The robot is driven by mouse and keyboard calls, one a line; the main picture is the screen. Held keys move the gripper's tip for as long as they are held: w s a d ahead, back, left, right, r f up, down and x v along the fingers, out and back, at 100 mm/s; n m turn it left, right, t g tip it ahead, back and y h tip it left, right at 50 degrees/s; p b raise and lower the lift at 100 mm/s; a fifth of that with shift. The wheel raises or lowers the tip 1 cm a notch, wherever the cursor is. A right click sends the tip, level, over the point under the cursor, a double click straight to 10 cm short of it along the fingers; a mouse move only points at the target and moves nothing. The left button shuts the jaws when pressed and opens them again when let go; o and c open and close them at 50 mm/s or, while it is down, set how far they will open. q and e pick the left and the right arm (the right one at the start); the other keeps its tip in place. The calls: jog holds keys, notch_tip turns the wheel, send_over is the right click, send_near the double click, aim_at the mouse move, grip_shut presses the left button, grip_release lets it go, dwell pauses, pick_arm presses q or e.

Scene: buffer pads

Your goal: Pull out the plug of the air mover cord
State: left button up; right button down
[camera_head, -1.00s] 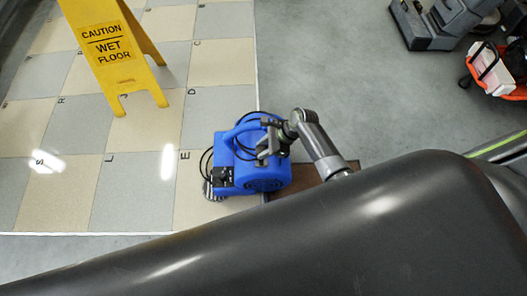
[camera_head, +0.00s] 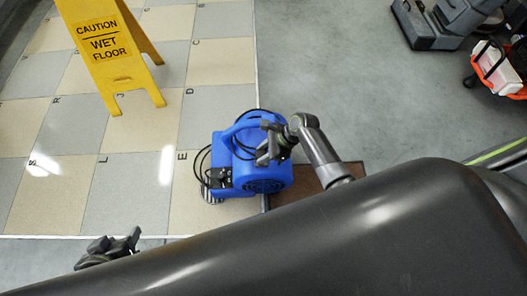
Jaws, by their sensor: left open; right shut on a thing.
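The blue air mover (camera_head: 262,172) stands near the edge of the tiled floor, with a handle on top. Its black cord (camera_head: 205,160) loops over the top and down the left side. Black parts (camera_head: 220,178) sit low on its left side; I cannot tell whether the plug is among them. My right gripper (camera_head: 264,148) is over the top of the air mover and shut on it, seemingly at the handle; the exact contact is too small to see. My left gripper (camera_head: 108,247) is open and empty at the lower left, apart from the air mover.
A yellow wet-floor sign (camera_head: 110,50) stands on the tiles at the upper left. A brown mat (camera_head: 335,175) lies to the right of the air mover. A grey cleaning machine (camera_head: 425,25) and an orange-edged cart (camera_head: 500,70) are at the upper right. The grey floor between is clear.

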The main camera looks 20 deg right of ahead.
jog(key=shift+f+b, duration=0.75)
jog(key=shift+b, duration=0.1)
jog(key=shift+f+b, duration=0.55)
jog(key=shift+b, duration=0.2)
pick_arm(q)
jog(key=w+r+t, duration=0.2)
jog(key=r+t, duration=0.2)
jog(key=r, duration=0.2)
jog(key=w+a+r+m+t+y, duration=0.1)
jog(key=w+r+t, duration=0.2)
jog(key=r+t, duration=0.2)
jog(key=w+r+t+y, duration=0.1)
jog(key=w+r+t, duration=0.2)
jog(key=r, duration=0.6)
jog(key=shift+w+a+t, duration=0.25)
jog(key=shift+a+t, duration=0.1)
jog(key=shift+t, duration=0.55)
jog(key=shift+r, duration=0.15)
jog(key=shift+r+p, duration=0.2)
jog(key=shift+p, duration=0.15)
pick_arm(e)
jog(key=shift+f, duration=0.15)
pick_arm(q)
jog(key=shift+r+p, duration=0.3)
pick_arm(e)
jog(key=shift+f, duration=0.25)
pick_arm(q)
jog(key=shift+r, duration=0.15)
